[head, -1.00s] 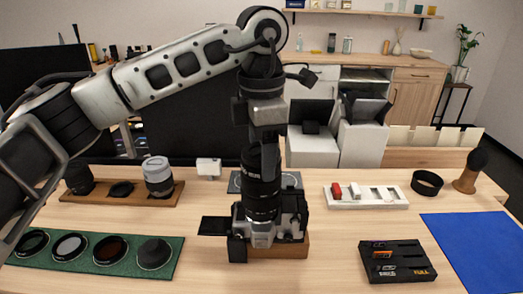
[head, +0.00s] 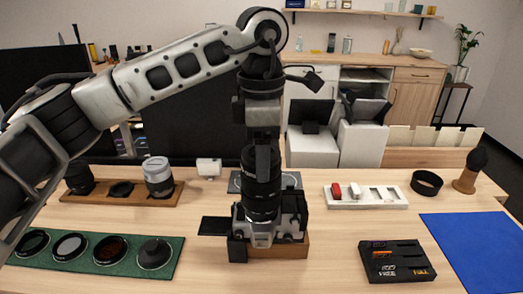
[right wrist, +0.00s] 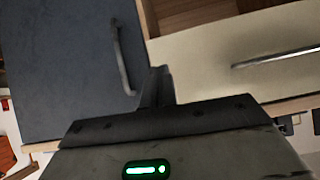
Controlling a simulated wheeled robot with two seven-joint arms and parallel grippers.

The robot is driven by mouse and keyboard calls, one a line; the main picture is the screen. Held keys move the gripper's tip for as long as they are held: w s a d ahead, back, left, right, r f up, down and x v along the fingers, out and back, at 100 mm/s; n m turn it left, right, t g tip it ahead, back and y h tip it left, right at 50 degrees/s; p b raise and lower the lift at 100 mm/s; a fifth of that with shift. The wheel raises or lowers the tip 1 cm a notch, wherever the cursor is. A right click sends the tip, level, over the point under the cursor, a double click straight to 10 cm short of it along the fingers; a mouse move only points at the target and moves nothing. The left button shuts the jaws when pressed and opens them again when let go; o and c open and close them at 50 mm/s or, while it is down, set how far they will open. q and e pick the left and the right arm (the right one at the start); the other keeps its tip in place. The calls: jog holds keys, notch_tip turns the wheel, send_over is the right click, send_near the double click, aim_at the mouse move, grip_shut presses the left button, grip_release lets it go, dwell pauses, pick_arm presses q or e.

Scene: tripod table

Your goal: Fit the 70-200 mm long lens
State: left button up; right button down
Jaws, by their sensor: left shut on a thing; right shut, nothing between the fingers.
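My left gripper (head: 262,160) is shut on the long black lens (head: 261,197), which has white markings around its barrel. The lens stands upright, front end up, with its lower end at the camera body (head: 262,234). I cannot tell from this view whether the lens is locked into the mount. The camera body lies on a wooden block (head: 293,250), its flip-out screen (head: 214,226) sticking out to the left. My right gripper (right wrist: 157,88) shows in the right wrist view, shut and empty, away from the lens and camera.
A wooden tray (head: 135,200) with a grey-white lens (head: 158,177) is at left. A green mat (head: 190,250) holds filters in front. A white tray (head: 365,203), black card holder (head: 396,261) and blue cloth (head: 478,250) are at right.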

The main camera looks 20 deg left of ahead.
pick_arm(q)
jog(key=shift+f, duration=0.2)
jog(key=shift+s+m, duration=0.1)
jog(key=shift+m, duration=1.1)
jog(key=shift+f, duration=0.1)
jog(key=shift+m, duration=1.5)
jog(key=o, duration=1.4)
jog(key=shift+c, duration=0.2)
